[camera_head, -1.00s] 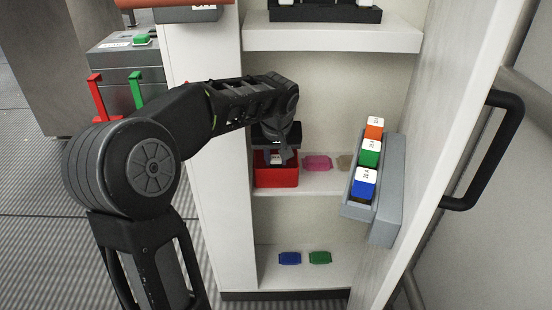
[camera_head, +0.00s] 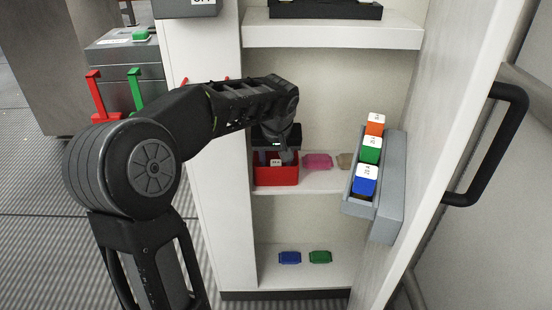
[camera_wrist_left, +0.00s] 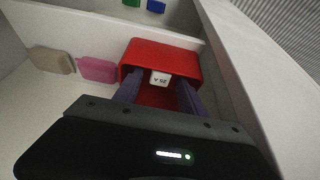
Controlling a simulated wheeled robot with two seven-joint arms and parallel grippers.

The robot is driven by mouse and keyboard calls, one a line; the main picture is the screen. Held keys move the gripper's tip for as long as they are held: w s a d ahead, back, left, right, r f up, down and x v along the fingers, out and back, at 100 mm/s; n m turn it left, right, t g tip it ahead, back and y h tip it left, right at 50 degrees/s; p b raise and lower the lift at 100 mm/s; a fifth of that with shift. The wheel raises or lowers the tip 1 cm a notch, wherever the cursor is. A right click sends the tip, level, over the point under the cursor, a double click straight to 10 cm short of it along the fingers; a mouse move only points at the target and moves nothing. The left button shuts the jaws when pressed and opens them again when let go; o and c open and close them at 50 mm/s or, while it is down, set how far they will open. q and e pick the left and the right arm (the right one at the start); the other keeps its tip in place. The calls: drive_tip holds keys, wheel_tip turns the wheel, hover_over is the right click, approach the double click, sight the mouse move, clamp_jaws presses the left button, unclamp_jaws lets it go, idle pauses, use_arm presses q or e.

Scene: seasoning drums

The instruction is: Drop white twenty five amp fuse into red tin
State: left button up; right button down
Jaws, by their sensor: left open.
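The white fuse marked 25 A (camera_wrist_left: 160,78) is at the red tin (camera_wrist_left: 133,58), inside its rim, in the left wrist view. In the head view the fuse (camera_head: 276,162) shows as a small white patch at the red tin (camera_head: 277,177), which stands on the cabinet's middle shelf. My left gripper (camera_wrist_left: 159,94) is open, with its two dark fingers reaching over the tin on either side of the fuse. In the head view the left gripper (camera_head: 284,157) is just above the tin and hides part of it. My right gripper is out of view.
Pink (camera_head: 317,161) and tan (camera_head: 345,160) pieces lie right of the tin. A grey rack (camera_head: 388,190) with orange, green and blue fuses is on the right, by the door handle (camera_head: 497,150). Blue (camera_head: 290,257) and green (camera_head: 320,257) pieces lie on the lower shelf.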

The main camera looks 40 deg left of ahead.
use_arm(q)
drive_tip(key=shift+r, duration=0.2)
drive_tip(key=p+v, duration=0.4)
drive_tip(key=v, duration=0.8)
drive_tip(key=shift+r, duration=0.4)
